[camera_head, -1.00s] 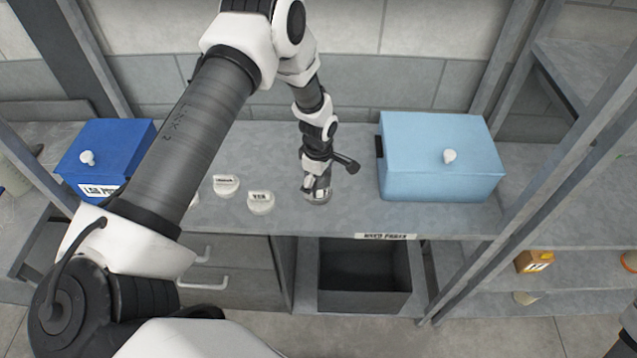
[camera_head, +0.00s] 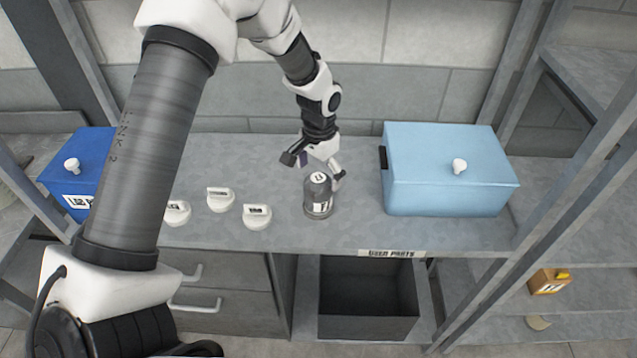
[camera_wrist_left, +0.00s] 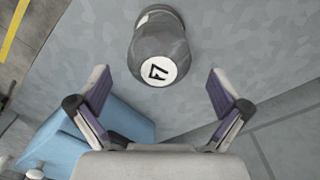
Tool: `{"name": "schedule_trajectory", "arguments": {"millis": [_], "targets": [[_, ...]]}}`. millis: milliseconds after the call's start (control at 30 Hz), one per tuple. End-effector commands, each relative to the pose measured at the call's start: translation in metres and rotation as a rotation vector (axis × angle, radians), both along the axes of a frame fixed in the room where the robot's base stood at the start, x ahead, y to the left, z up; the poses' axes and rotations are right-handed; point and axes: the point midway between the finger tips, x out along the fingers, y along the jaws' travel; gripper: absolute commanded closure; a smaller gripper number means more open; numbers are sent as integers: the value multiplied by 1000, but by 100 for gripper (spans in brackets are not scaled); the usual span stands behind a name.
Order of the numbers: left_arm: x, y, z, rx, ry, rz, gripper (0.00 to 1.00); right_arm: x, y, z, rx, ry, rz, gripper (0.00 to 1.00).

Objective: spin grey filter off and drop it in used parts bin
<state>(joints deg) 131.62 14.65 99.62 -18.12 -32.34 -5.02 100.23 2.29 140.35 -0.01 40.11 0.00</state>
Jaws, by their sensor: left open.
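The grey filter (camera_head: 318,197) stands upright on the grey counter, left of the light blue box. Its white top label shows in the left wrist view, where the filter (camera_wrist_left: 160,48) lies ahead of the fingertips. My left gripper (camera_head: 318,162) is just behind the filter's top in the head view. Its two fingers (camera_wrist_left: 158,92) are spread wide with nothing between them. The used parts bin (camera_head: 368,295) is a dark open box below the counter, under a "USED PARTS" label (camera_head: 393,253). It looks empty. My right gripper is not in view.
The light blue lidded box (camera_head: 445,175) stands right of the filter. Several white labelled caps, one of them here (camera_head: 257,216), stand to its left. A blue box (camera_head: 80,165) is at far left. The counter's front edge (camera_head: 340,250) is above the bin.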

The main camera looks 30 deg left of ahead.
Motion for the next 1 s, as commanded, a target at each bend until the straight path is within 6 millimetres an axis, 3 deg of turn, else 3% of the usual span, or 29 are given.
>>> {"name": "schedule_trajectory", "arguments": {"millis": [33,167,267,600,933,1000], "targets": [[-1,0,-1,0,-2,-79,0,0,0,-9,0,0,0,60],[-3,0,4,1,0,-192,0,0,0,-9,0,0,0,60],[-4,0,-5,1,5,-196,0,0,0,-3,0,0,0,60],[-4,0,-62,1,3,-194,0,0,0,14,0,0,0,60],[-3,0,-72,1,0,-193,0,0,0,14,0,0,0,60],[-3,0,-72,1,0,-193,25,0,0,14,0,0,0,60]]}}
